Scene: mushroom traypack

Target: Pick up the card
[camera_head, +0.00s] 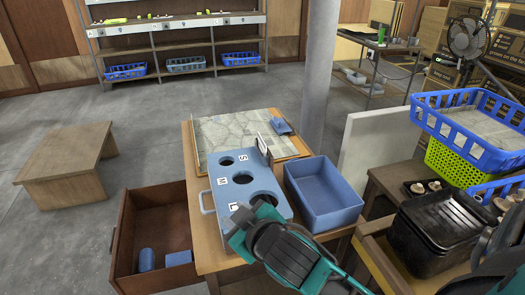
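A small upright card-like piece (264,149), pale with a dark face, stands at the far right edge of the blue board with round holes (222,207). I cannot tell for sure that it is the card. My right gripper (239,230) comes in from the lower right and is over the near end of the board, in front of the largest hole. It is apart from the card-like piece. Its own body hides the space between its fingertips. My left gripper is not in view.
A blue bin (322,204) stands right of the board. A grey patterned panel (222,132) and a small blue object (281,126) lie behind it. An open drawer (120,240) is at left. Black trays (440,235) and stacked baskets (470,110) crowd the right. The floor at left is largely clear.

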